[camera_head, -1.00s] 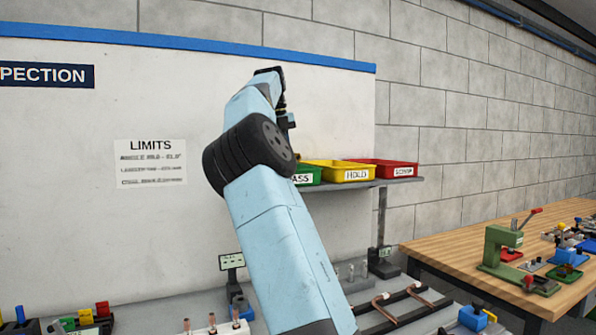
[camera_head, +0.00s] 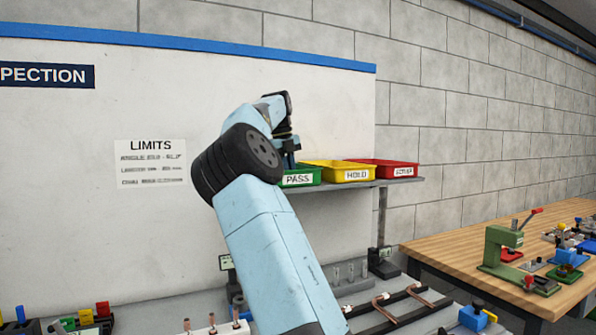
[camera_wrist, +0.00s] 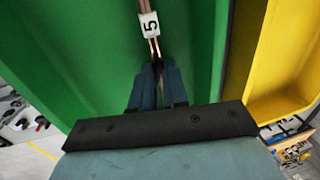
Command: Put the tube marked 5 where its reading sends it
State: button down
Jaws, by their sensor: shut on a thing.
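The copper tube (camera_wrist: 155,47) with a white tag marked 5 (camera_wrist: 149,25) shows in the wrist view, its near end between my fingers. My gripper (camera_wrist: 158,72) is shut on it, with the green bin filling the view behind. In the head view my gripper (camera_head: 289,160) is over the green PASS bin (camera_head: 300,178), at the left of the shelf; the tube cannot be made out there. The yellow HOLD bin (camera_head: 346,173) and the red bin (camera_head: 395,168) stand to the right. The LIMITS sheet (camera_head: 150,164) hangs on the board, its lines too blurred to read surely.
The shelf (camera_head: 400,184) carries the bins above a grey bench. Bent copper tubes (camera_head: 387,298) lie on a dark rack on the bench. A small display (camera_head: 227,262) is partly hidden by my arm. A wooden table (camera_head: 450,250) with a green press (camera_head: 503,250) stands right.

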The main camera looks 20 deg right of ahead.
jog(key=shift+f, duration=0.1)
jog(key=c, duration=1.1)
grip_release()
jog(key=shift+a+f, duration=0.1)
jog(key=shift+f, duration=0.05)
jog(key=shift+c, duration=0.2)
jog(key=shift+w+a+r, duration=0.1)
jog(key=shift+r, duration=0.35)
notch_tip(320, 180, up, 7)
jog(key=a, duration=0.1)
